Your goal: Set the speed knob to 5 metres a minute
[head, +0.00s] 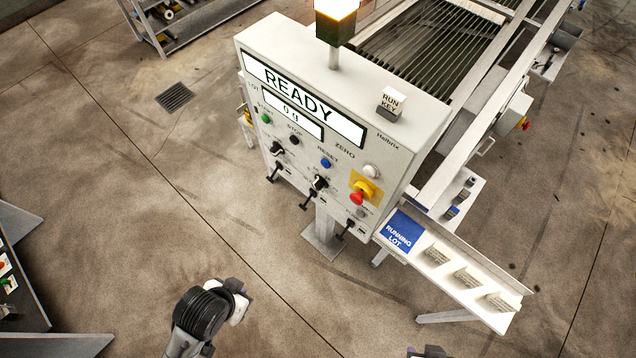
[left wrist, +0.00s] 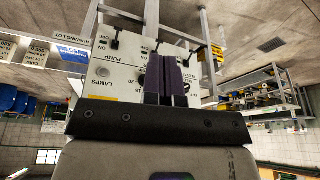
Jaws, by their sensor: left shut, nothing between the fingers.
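The grey control panel (head: 330,150) of the sizer stands in the middle of the head view, its display reading READY and 0 g. Two black pointer knobs sit on its face, a left one (head: 277,148) and a right one (head: 319,183); their scales are too small to read there. My left gripper (head: 238,298) is below and in front of the panel, apart from it. In the left wrist view its two dark fingers (left wrist: 172,64) are together and empty, covering part of a dial with numbers such as 15 and 20. Only a dark bit at the bottom edge may be my right arm.
Several black toggles hang along the panel's lower edge, one in the middle (head: 310,199). A red stop button (head: 357,198) is on the right of the panel. A white shelf (head: 455,290) with a blue RUNNING LOT plate juts out right. Floor before the panel is clear.

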